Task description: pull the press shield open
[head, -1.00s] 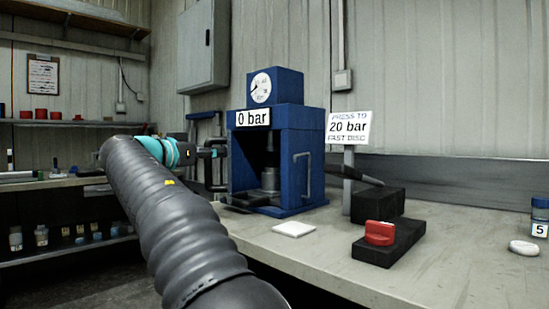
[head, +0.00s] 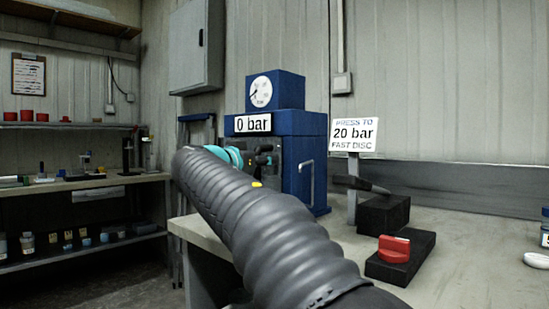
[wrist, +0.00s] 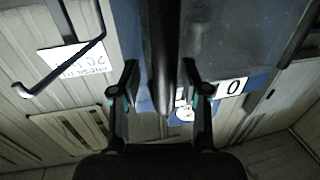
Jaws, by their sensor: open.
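The blue press (head: 300,122) stands on the bench with a gauge and a "0 bar" label. A grey see-through panel, seemingly the press shield (head: 295,165), shows at its front, partly hidden by my arm; how far open it stands I cannot tell. A pale bar handle (head: 307,180) shows at the press's right. My gripper (head: 268,156) is in front of the press, below the label. In the wrist view my gripper (wrist: 160,85) is open, its fingers on either side of a dark upright bar (wrist: 163,45). Whether they touch it I cannot tell.
A "20 bar" sign (head: 353,133), a black block with a lever (head: 383,213) and a red switch on a black base (head: 394,249) stand right of the press. A wall cabinet (head: 199,45) and shelves are at the left.

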